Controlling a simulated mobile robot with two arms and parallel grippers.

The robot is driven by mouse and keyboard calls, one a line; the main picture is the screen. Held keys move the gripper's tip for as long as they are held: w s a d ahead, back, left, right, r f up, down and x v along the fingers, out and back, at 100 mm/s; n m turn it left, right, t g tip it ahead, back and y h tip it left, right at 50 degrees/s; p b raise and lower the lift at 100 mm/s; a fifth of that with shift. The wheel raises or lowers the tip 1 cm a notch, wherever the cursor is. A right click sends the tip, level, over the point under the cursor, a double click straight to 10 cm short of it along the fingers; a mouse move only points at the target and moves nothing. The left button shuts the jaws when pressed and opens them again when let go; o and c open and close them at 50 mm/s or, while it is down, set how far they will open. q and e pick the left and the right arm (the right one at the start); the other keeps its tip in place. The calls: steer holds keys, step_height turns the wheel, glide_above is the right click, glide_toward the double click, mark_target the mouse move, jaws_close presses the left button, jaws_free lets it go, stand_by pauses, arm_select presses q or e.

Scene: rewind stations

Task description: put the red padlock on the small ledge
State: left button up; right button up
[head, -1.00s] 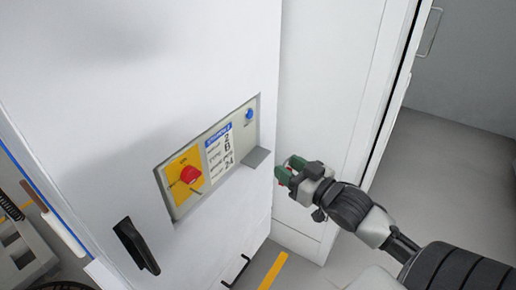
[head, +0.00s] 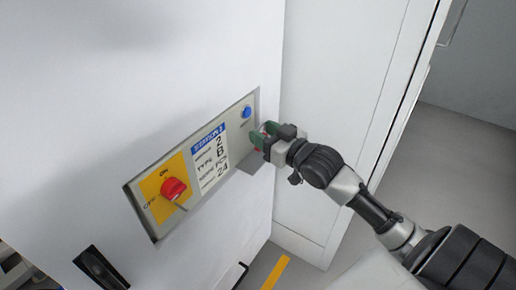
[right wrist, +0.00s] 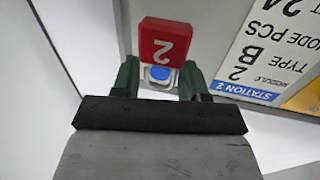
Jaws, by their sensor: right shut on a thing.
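The red padlock (right wrist: 163,42) with a white 2 is between the green fingertips of my right gripper (right wrist: 158,80) in the right wrist view. My right gripper (head: 266,136) is shut on it; in the head view only a sliver of red shows under the fingers. The small grey ledge (head: 255,160) juts from the lower right of the control panel. The gripper and padlock are at the ledge's upper right side in the head view. I cannot tell whether the padlock touches the ledge. My left gripper is not in view.
The panel (head: 233,132) on the white cabinet carries a blue button (head: 247,112), a station label (head: 209,157) and a red rotary switch (head: 173,188) on yellow. A black handle (head: 100,268) is at lower left. Grey floor is open at right.

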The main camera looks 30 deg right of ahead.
steer(key=shift+w+a+f, duration=0.2)
steer(key=shift+w+f, duration=0.05)
steer(key=shift+w, duration=0.15)
steer(key=shift+w+a+f, duration=0.2)
steer(key=shift+w, duration=0.2)
steer(key=shift+f, duration=0.4)
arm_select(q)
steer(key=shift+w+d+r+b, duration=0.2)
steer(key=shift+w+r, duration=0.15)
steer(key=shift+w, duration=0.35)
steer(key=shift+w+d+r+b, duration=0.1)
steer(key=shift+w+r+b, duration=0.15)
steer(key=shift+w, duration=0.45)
arm_select(e)
steer(key=shift+f, duration=1.7)
steer(key=shift+f, duration=0.15)
steer(key=o, duration=1)
steer(key=shift+c, duration=0.2)
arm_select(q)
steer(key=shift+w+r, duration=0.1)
